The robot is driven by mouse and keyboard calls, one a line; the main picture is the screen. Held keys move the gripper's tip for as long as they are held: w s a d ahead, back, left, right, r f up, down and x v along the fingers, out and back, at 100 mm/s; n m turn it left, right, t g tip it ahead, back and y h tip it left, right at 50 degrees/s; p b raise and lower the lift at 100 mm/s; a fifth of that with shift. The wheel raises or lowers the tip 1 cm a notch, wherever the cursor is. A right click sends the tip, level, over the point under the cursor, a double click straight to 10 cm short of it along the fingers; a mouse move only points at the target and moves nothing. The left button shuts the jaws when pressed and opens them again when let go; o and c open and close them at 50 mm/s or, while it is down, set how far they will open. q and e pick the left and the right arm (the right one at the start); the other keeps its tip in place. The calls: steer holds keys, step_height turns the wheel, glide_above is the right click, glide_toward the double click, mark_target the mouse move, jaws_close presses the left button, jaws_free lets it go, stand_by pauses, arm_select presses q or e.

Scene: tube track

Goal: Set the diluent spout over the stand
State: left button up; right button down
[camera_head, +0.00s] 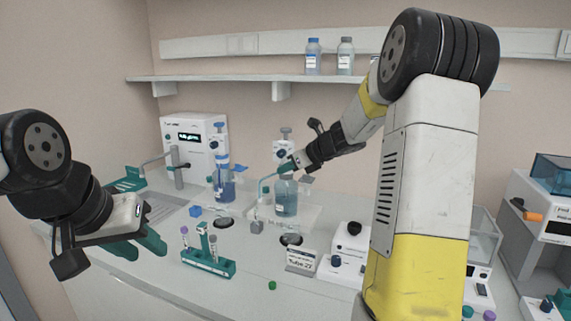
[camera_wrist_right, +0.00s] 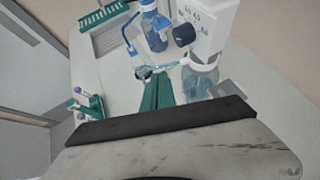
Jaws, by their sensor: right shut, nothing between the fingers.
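A clear bottle with blue-green liquid (camera_head: 286,198), probably the diluent, stands on a pale board with a white dispenser head (camera_head: 285,153). Its thin spout (camera_head: 263,184) reaches left and bends down; it also shows in the right wrist view (camera_wrist_right: 178,64). A small grey block (camera_head: 257,227), perhaps the stand, sits below and near the spout's tip. My right gripper (camera_head: 288,167) is shut and empty beside the dispenser and spout; its teal fingers (camera_wrist_right: 157,90) lie together by the spout. Whether they touch it is unclear. My left gripper (camera_head: 138,245) is open and empty at the left.
A teal tube rack (camera_head: 208,264), a label sign (camera_head: 301,260) and a white device (camera_head: 350,248) stand in front. A white instrument (camera_head: 193,140) stands behind.

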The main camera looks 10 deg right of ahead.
mark_target(270, 176)
steer(key=x, duration=0.5)
steer(key=shift+w+a+r, duration=0.1)
steer(key=shift+w+a, duration=0.45)
steer(key=shift+a, duration=0.2)
steer(key=shift+d, duration=0.1)
